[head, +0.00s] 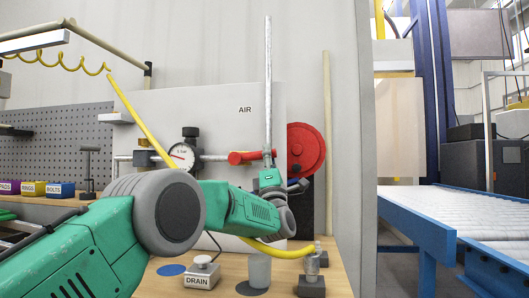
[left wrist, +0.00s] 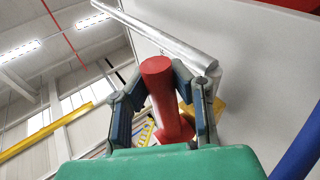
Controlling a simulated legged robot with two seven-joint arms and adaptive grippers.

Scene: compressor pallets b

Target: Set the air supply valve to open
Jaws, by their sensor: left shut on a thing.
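The valve's red handle (head: 248,157) lies roughly level in the head view, below the AIR label and just left of the upright grey pipe (head: 268,75). In the left wrist view the red handle (left wrist: 160,85) runs between the fingers of my left gripper (left wrist: 157,82), with the grey pipe (left wrist: 160,32) beyond it. My left gripper (head: 271,166) is shut on the handle. In the head view its wrist hides part of the valve, and the finger contact is hard to make out. My right gripper is in neither view.
A pressure gauge (head: 182,156) sits left of the valve and a red hose reel (head: 305,150) sits right of it. A yellow hose (head: 138,118) passes behind my arm. A DRAIN block (head: 202,273) and a grey cylinder (head: 260,270) stand on the bench below.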

